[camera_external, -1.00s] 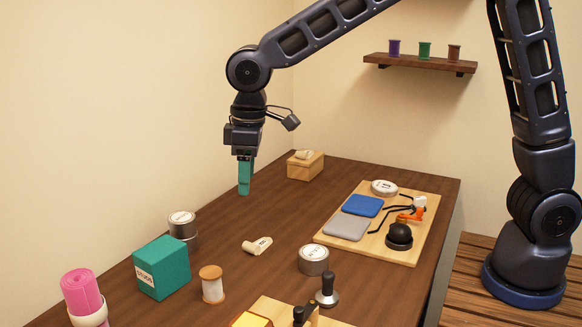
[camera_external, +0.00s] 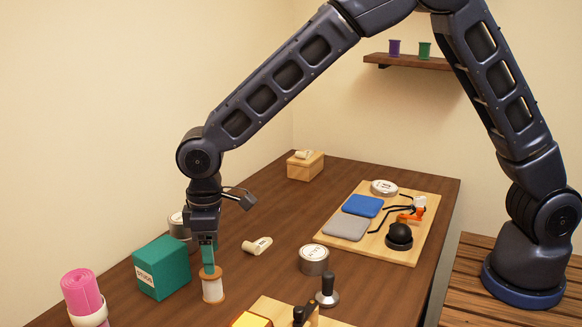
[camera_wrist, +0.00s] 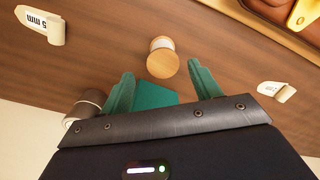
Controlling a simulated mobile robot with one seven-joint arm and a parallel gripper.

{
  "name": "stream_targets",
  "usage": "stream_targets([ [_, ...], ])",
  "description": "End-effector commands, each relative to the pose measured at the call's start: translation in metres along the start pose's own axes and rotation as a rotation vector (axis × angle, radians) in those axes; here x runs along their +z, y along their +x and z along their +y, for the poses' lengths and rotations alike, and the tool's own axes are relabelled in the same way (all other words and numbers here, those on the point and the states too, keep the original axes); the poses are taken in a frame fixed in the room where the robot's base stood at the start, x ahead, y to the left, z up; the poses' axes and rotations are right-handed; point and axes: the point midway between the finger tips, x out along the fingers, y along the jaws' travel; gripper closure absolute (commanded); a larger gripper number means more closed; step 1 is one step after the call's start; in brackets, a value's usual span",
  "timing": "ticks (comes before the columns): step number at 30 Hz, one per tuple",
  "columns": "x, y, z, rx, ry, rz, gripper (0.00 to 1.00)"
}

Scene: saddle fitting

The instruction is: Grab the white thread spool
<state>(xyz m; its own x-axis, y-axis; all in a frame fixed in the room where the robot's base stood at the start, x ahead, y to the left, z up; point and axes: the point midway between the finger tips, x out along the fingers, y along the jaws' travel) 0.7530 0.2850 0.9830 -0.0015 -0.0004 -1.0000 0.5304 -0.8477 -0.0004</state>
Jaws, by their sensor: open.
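The white thread spool (camera_external: 212,290) stands upright on the table, with white thread between tan wooden ends. In the wrist view the spool (camera_wrist: 162,60) shows its round wooden top, just beyond and between the two teal fingertips. My gripper (camera_external: 208,262) is at the spool's top in the external view, pointing down. In the wrist view my gripper (camera_wrist: 159,70) is open, with its fingers spread apart and nothing between them. Whether a finger touches the spool cannot be told.
A teal box (camera_external: 162,268) stands close to the spool on the left. A pink roll (camera_external: 82,292) is farther left. A round tin (camera_external: 313,260) and a dark-handled tamper (camera_external: 327,290) stand to the right. A cream tag roll (camera_external: 257,246) lies behind.

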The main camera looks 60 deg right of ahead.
Motion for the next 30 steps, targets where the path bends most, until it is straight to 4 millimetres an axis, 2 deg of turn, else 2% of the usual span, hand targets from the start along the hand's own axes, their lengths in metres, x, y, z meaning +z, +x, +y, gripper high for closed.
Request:
stream_targets([
  [7, -0.002, 0.016, -0.001, 0.000, 0.000, 0.000, 0.37],
  [15, -0.004, 0.051, -0.003, 0.001, 0.001, -0.001, 0.37],
  [23, -0.005, 0.055, -0.003, 0.001, 0.001, 0.002, 0.37],
  [26, -0.005, 0.055, -0.003, 0.001, 0.001, 0.002, 0.53],
  [30, -0.005, 0.055, -0.003, 0.001, 0.001, 0.002, 0.80],
])
